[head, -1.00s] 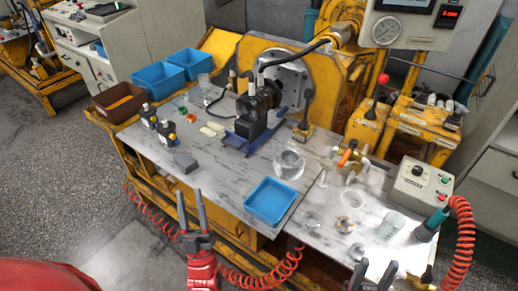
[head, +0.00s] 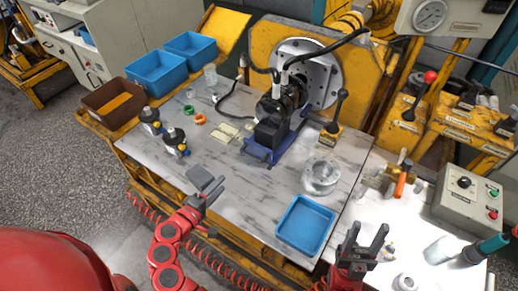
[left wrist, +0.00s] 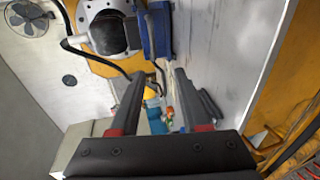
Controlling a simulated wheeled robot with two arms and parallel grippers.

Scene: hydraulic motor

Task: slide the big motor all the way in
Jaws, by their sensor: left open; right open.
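The big black motor (head: 275,118) stands on a blue slide base (head: 262,150) on the marble-topped table, in front of the round grey flange plate (head: 318,72). Hoses run from its top. In the left wrist view the motor (left wrist: 112,34) and blue base (left wrist: 154,32) show at the top. How far the motor sits in the flange is hard to tell. My left gripper (head: 212,190) is open and empty above the table's front left edge, well apart from the motor. My right gripper (head: 364,238) is open and empty near the blue tray, fingers pointing up in the picture.
A clear round part (head: 321,176) and blue tray (head: 306,226) lie right of the motor. A lever (head: 336,112) stands beside the base. Table space before the motor is clear.

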